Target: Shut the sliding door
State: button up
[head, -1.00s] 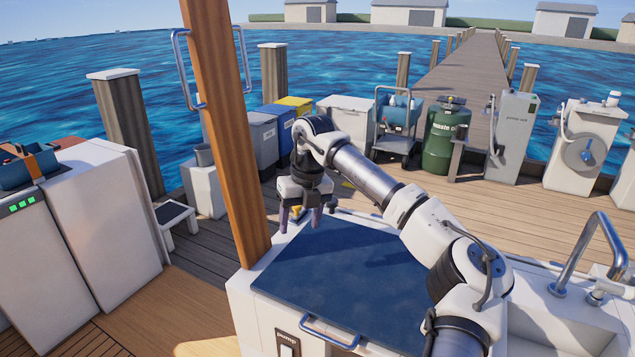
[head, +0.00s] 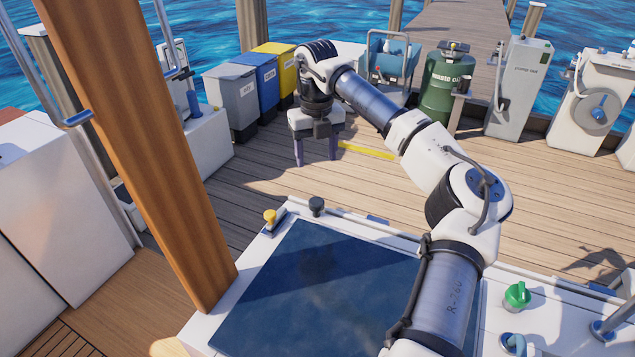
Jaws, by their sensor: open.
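I cannot identify the sliding door for certain. A tall brown wooden upright (head: 120,150) stands at the left and runs out of the top of the head view. A metal bar handle with a blue end (head: 165,45) shows on its right side, and another metal bar (head: 45,75) on its left. Whether the upright is the door's edge or a post, I cannot tell. My gripper (head: 316,157) points down, open and empty, over the deck beyond the cabinet, to the right of the upright and apart from it.
A white cabinet with a dark blue top panel (head: 300,310) fills the front. Bins and a green drum (head: 440,95) line the far deck. The deck between is mostly clear.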

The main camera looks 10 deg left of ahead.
aim_at(316, 201)
notch_tip(316, 201, down, 14)
jog(key=p, duration=0.2)
jog(key=shift+r+p, duration=0.2)
jog(key=shift+p, duration=0.2)
grip_shut()
jog(key=shift+a, duration=0.15)
